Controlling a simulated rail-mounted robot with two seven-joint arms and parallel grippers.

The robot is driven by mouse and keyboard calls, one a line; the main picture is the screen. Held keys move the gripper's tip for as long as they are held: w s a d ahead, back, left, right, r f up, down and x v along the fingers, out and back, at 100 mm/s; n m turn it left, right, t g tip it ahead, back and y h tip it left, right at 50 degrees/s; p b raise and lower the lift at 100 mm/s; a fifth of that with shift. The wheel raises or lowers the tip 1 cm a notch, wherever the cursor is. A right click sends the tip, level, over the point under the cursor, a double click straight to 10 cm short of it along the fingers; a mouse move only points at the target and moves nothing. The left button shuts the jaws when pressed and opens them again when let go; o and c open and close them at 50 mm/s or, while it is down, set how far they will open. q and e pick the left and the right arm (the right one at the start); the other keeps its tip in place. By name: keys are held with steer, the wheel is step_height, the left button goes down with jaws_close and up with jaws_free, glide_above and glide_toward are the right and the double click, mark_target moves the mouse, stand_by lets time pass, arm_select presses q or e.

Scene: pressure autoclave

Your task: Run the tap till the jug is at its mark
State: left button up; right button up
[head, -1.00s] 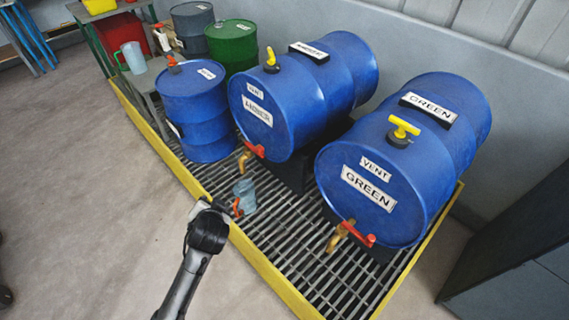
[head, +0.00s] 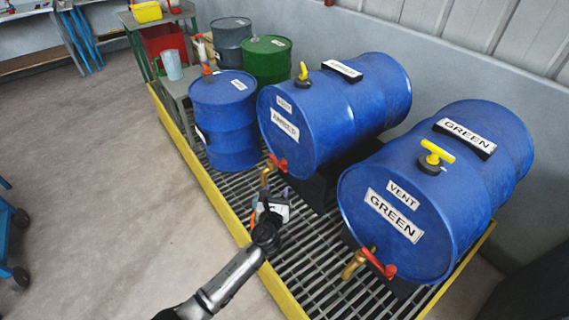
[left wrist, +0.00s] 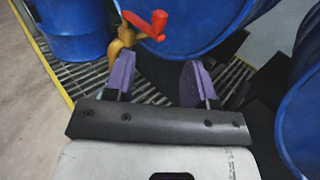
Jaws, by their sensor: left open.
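The middle blue drum (head: 310,128) lies on its side and has a brass tap (head: 265,177) with a red lever (head: 278,163). In the left wrist view the tap (left wrist: 121,44) and red lever (left wrist: 148,25) are just beyond the left fingertip. My left gripper (head: 273,194) is open and empty, close in front of and below this tap; its purple fingers (left wrist: 158,80) are apart. The jug under the tap is almost wholly hidden behind my gripper; only an orange part (head: 253,217), likely its handle, shows. Its water level and mark cannot be seen. My right gripper is not in view.
A second blue drum labelled GREEN (head: 440,200) lies at the right, with its own tap (head: 355,262) and red lever. An upright blue drum (head: 226,130) stands left. Another clear jug (head: 172,65) stands at the back left. The yellow-edged grating (head: 310,255) lies below.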

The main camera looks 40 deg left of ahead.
mark_target(283, 165)
arm_select(q)
steer(key=b+x, duration=0.4)
steer(key=x, duration=0.8)
steer(key=shift+f+b, duration=0.1)
steer(key=shift+b, duration=0.3)
steer(key=shift+w+a, duration=0.4)
steer(key=shift+w, duration=0.2)
steer(key=c, duration=0.3)
jaws_close()
